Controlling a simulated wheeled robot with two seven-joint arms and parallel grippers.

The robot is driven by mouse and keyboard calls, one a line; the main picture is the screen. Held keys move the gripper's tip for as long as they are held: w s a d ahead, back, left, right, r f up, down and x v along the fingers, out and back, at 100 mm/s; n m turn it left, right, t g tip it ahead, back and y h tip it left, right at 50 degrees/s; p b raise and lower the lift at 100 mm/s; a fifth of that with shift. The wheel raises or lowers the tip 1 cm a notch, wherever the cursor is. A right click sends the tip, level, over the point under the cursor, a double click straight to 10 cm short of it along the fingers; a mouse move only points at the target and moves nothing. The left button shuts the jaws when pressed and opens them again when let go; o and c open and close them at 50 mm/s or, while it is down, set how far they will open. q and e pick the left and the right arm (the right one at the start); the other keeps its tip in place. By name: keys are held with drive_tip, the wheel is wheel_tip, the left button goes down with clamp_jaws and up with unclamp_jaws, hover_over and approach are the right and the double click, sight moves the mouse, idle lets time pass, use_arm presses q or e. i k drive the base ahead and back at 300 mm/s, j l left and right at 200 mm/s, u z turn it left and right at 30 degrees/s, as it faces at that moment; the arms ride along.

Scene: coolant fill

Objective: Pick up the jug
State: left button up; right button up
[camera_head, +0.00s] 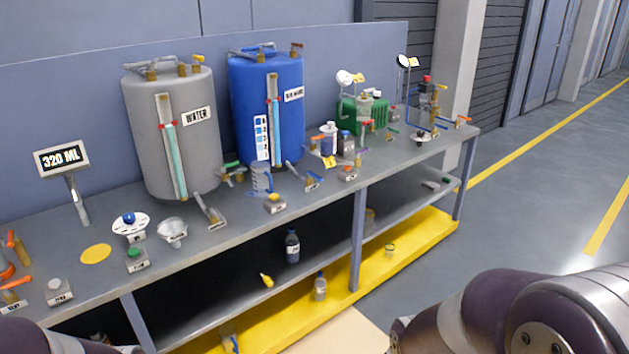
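A small translucent grey-blue jug (261,179) stands upright on the grey workbench (205,245), just in front of the blue drum (268,110). Its details are too small to make out. No gripper touches it. Only dark links of my arms show, large at the bottom right and a sliver at the bottom left, well short of the jug. Neither of my grippers is in the picture.
A grey water tank (170,130) stands left of the blue drum. A "320 ML" display (61,158), a white funnel (172,232) and a yellow disc (96,254) are on the left. A green container (350,115) is farther right. The floor at right is clear.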

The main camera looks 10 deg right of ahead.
sight(261, 178)
drive_tip(key=i+l+u, duration=0.15)
drive_tip(key=i+l, duration=0.35)
drive_tip(key=i, duration=0.45)
drive_tip(key=i+l+u, duration=0.15)
drive_tip(key=i+l, duration=0.5)
drive_tip(key=i, duration=0.25)
drive_tip(key=i+l+u, duration=0.15)
drive_tip(key=i+l, duration=0.55)
drive_tip(key=i, duration=0.2)
